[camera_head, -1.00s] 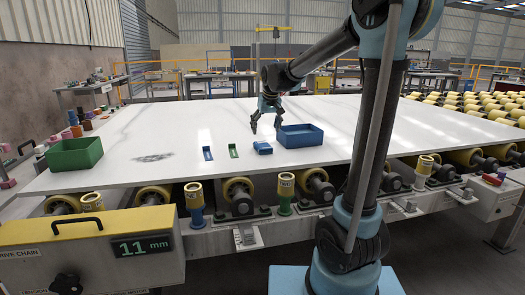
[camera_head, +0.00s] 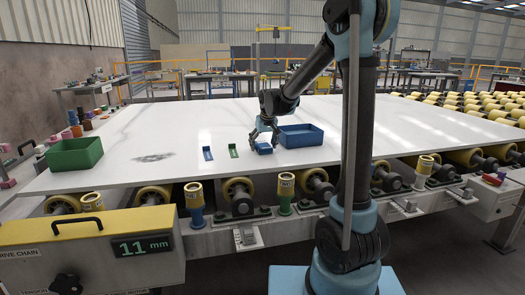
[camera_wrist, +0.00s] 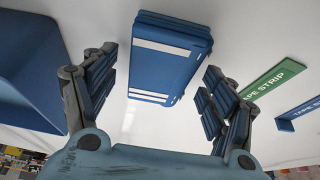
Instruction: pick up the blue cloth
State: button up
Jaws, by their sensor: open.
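The blue cloth (camera_head: 263,148) is a folded blue stack with pale stripes, lying on the white stone slab (camera_head: 330,112). In the wrist view the cloth (camera_wrist: 168,60) shows between and just beyond the fingertips. My gripper (camera_head: 263,137) is open and low over the cloth, pointing down. In the wrist view my gripper's fingers (camera_wrist: 158,75) stand on either side of the cloth, with pale slab visible between the right finger and the cloth.
A blue bin (camera_head: 302,136) stands close to the right of the cloth. A green strip holder (camera_head: 233,151) and a blue one (camera_head: 207,153) lie to its left. A green bin (camera_head: 75,154) and a dark smudge (camera_head: 153,157) are farther left. The back of the slab is clear.

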aim_at(263, 145)
jog(key=shift+f, duration=0.1)
jog(key=c, duration=1.3)
jog(key=shift+o, duration=0.2)
notch_tip(263, 145, up, 10)
jog(key=shift+o, duration=1.1)
